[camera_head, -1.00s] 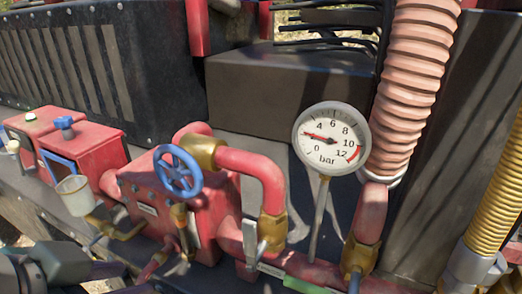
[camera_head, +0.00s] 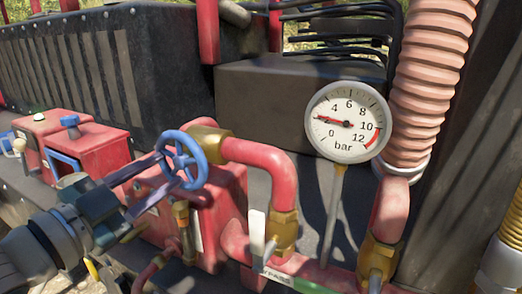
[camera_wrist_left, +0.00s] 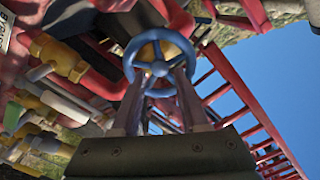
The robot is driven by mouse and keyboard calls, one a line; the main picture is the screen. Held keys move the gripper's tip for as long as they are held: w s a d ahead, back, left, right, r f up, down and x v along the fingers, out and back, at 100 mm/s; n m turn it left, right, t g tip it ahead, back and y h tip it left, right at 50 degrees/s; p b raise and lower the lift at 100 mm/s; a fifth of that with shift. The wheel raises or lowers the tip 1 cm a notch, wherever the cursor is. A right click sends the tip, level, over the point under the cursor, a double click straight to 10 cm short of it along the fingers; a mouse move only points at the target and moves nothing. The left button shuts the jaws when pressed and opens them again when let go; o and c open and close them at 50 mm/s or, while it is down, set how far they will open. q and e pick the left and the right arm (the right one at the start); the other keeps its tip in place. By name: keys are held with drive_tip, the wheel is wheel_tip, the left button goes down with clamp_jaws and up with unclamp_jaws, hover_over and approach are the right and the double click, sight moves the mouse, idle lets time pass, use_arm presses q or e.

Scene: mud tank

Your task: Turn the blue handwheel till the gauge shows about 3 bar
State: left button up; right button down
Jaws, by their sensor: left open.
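The blue handwheel (camera_head: 184,160) stands upright in front of a brass fitting on the red pipework. It also shows in the left wrist view (camera_wrist_left: 158,62). My left gripper (camera_head: 165,173) is open, with its two fingers reaching the near left side of the wheel. In the left wrist view the fingertips (camera_wrist_left: 158,80) lie apart over the lower part of the wheel; I cannot tell if they touch it. The round white gauge (camera_head: 347,122) faces me, and its red needle points between 0 and 4, near 2 bar. My right gripper is not in view.
A red bent pipe (camera_head: 265,160) runs close to the right of the wheel. A white lever (camera_head: 257,233) stands below it. A ribbed pink hose (camera_head: 432,80) rises behind the gauge. Red boxes (camera_head: 88,150) with a blue knob lie at the left.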

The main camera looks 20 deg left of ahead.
sight(178, 164)
use_arm(q)
drive_tip(key=shift+w+d+p, duration=0.15)
drive_tip(key=shift+w+p, duration=0.05)
drive_tip(key=shift+w, duration=1.05)
drive_tip(key=shift+w+d+p, duration=0.1)
drive_tip(key=shift+w+p, duration=0.05)
drive_tip(key=shift+w, duration=1.1)
drive_tip(key=shift+c, duration=0.4)
clamp_jaws()
